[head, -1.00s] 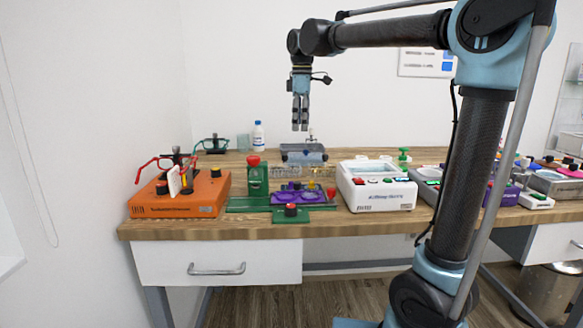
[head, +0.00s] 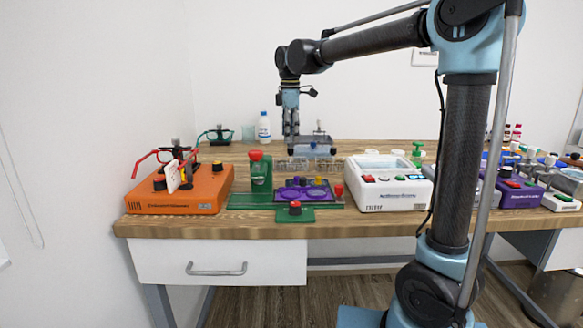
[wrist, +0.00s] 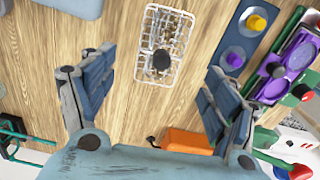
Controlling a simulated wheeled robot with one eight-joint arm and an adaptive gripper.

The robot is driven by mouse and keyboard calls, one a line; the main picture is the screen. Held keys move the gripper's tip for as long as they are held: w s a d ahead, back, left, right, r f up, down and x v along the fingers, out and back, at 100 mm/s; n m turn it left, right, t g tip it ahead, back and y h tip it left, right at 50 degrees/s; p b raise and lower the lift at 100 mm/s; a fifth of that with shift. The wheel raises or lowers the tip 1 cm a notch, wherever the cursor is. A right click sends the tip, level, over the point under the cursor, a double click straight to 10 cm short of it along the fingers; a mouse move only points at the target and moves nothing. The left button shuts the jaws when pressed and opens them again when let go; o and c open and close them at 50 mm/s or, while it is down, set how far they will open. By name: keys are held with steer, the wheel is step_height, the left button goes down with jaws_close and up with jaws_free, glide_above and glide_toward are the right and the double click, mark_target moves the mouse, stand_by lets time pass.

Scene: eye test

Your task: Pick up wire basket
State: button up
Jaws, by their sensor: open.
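The wire basket (wrist: 148,45) is a white wire grid lying on the wooden table in the wrist view, top centre, with a dark round object and small metallic bits in it. In the head view it is hard to make out, near the tray behind the purple plate. My gripper (wrist: 157,92) is open and empty, its two padded fingers spread wide. The basket shows beyond the fingertips, between them from left to right, apart from both. In the head view my gripper (head: 291,140) points down over the back of the table.
The green stand (head: 261,176) and purple plate (head: 302,190) lie in front. An orange device (head: 195,190) stands left, a white device (head: 395,192) right. A white bottle (head: 264,127) stands behind. In the wrist view, bare wood surrounds the basket.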

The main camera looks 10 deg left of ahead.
mark_target(291, 148)
steer(key=shift+d+f, duration=0.1)
steer(key=shift+f, duration=3.55)
steer(key=shift+s, duration=0.1)
steer(key=c, duration=1.4)
steer(key=shift+o, duration=0.2)
